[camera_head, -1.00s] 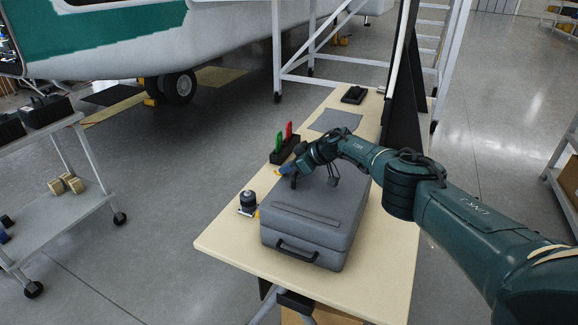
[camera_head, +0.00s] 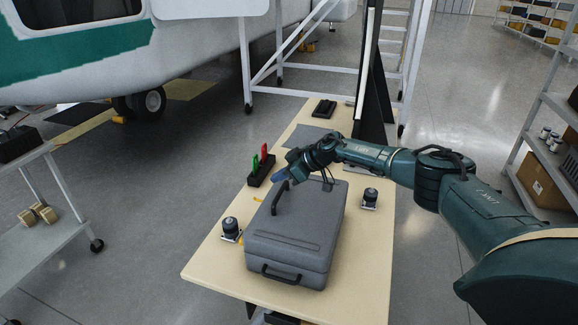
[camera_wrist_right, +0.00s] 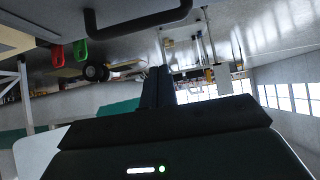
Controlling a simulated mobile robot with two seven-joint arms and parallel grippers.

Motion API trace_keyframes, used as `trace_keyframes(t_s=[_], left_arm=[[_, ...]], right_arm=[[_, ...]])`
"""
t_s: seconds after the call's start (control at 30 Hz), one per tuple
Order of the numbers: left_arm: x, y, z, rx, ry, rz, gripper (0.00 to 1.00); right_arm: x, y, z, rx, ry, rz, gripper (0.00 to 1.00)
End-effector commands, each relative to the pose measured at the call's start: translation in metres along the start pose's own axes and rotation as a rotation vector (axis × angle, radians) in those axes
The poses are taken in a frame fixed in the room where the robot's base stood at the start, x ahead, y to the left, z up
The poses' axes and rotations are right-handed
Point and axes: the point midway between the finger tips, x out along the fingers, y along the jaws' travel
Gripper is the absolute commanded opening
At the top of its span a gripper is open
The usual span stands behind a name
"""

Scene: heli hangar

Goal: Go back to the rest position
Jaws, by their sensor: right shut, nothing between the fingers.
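My right arm reaches in from the right in the head view. Its gripper (camera_head: 285,179) is over the far left part of the grey case (camera_head: 300,225). Its two dark fingers are closed together in the right wrist view (camera_wrist_right: 158,88), with nothing between them. A dark curved handle (camera_head: 277,201) on the case's lid is close to the gripper; it also shows at the top of the right wrist view (camera_wrist_right: 140,24), apart from the fingers. My left gripper is not in view.
The case lies on a pale table (camera_head: 215,268). Black round devices stand left (camera_head: 230,229) and right (camera_head: 370,198) of it. A black holder (camera_head: 260,172) with red and green items is behind. A trolley (camera_head: 45,230) is at left, shelves (camera_head: 548,110) at right.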

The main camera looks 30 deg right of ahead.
Motion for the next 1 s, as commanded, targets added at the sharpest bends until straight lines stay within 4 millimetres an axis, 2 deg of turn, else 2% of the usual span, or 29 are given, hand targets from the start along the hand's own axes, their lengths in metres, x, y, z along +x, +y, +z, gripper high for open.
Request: trace_keyframes(t_s=[0.03, 0.13, 0.3, 0.53, 0.63, 0.67, 0.77, 0.87, 0.9, 1.0], left_arm=[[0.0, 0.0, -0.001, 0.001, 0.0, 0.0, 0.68], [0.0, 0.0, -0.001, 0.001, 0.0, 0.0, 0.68], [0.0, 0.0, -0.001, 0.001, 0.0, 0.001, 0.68], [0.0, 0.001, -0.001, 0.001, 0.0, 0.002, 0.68], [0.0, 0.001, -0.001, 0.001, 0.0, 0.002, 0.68], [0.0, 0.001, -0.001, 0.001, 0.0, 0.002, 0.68], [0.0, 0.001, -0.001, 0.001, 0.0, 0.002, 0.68], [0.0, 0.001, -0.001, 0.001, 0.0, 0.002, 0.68], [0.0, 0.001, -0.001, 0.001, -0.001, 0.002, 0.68], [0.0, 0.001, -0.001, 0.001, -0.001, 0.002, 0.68]], right_arm=[[-0.01, 0.002, -0.001, -0.003, 0.0, 0.003, 0.0], [-0.023, 0.002, -0.003, -0.001, 0.001, 0.004, 0.0], [-0.037, 0.001, -0.004, -0.001, 0.0, 0.003, 0.0], [-0.039, 0.0, -0.005, -0.001, 0.001, 0.001, 0.0], [-0.028, -0.011, -0.007, -0.015, 0.024, -0.011, 0.0], [-0.021, -0.018, -0.009, -0.023, 0.04, -0.016, 0.0], [0.013, -0.058, -0.017, -0.065, 0.128, -0.04, 0.0], [0.052, -0.12, -0.031, -0.097, 0.268, -0.044, 0.0], [0.065, -0.148, -0.037, -0.096, 0.331, -0.03, 0.0], [0.081, -0.204, -0.048, -0.056, 0.449, 0.045, 0.0]])
